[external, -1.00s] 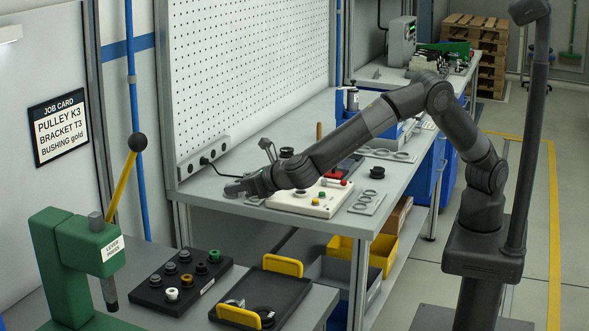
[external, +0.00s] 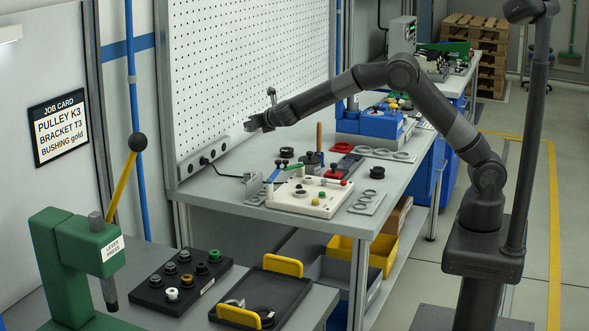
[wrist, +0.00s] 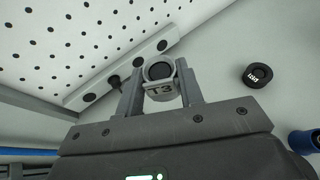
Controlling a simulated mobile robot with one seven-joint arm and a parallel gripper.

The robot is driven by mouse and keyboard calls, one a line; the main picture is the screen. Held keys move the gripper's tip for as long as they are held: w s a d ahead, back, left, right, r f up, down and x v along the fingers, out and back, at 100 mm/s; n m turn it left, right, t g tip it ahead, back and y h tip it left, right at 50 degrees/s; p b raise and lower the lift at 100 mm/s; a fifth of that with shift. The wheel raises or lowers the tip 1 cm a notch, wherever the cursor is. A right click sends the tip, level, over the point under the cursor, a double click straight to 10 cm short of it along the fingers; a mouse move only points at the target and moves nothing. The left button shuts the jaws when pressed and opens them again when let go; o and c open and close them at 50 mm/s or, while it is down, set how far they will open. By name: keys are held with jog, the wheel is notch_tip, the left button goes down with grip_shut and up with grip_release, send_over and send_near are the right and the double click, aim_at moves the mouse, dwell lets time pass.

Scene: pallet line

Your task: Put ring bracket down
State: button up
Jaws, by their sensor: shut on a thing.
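My gripper (external: 256,126) is raised above the left end of the grey workbench, in front of the white pegboard. In the wrist view, my gripper (wrist: 160,92) is shut on the ring bracket (wrist: 161,92), a grey piece with a round dark bore and "T3" on its front face. The bracket sits between the two fingertips with the bench surface and the pegboard's lower edge behind it. In the external view the bracket is too small to make out clearly at the fingertips.
A black round part (wrist: 257,75) is right of the bracket in the wrist view. A power strip (external: 203,157) runs along the pegboard. A black tray (external: 283,288) with yellow handles is on the front table.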

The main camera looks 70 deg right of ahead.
jog(key=s+d+m+g+h, duration=0.1)
jog(key=s+d, duration=0.2)
jog(key=d, duration=1)
jog(key=s+d+m+g+h, duration=0.1)
jog(key=s+d, duration=0.2)
jog(key=d, duration=0.9)
jog(key=s+d+m+h, duration=0.1)
jog(key=s+d, duration=0.2)
jog(key=d, duration=1)
jog(key=f, duration=1.5)
jog(key=shift+w+a+f, duration=0.25)
jog(key=shift+w+f, duration=0.05)
jog(key=shift+f, duration=0.1)
jog(key=shift+f, duration=0.1)
jog(key=o, duration=1.1)
jog(key=shift+f, duration=0.1)
jog(key=shift+c, duration=0.2)
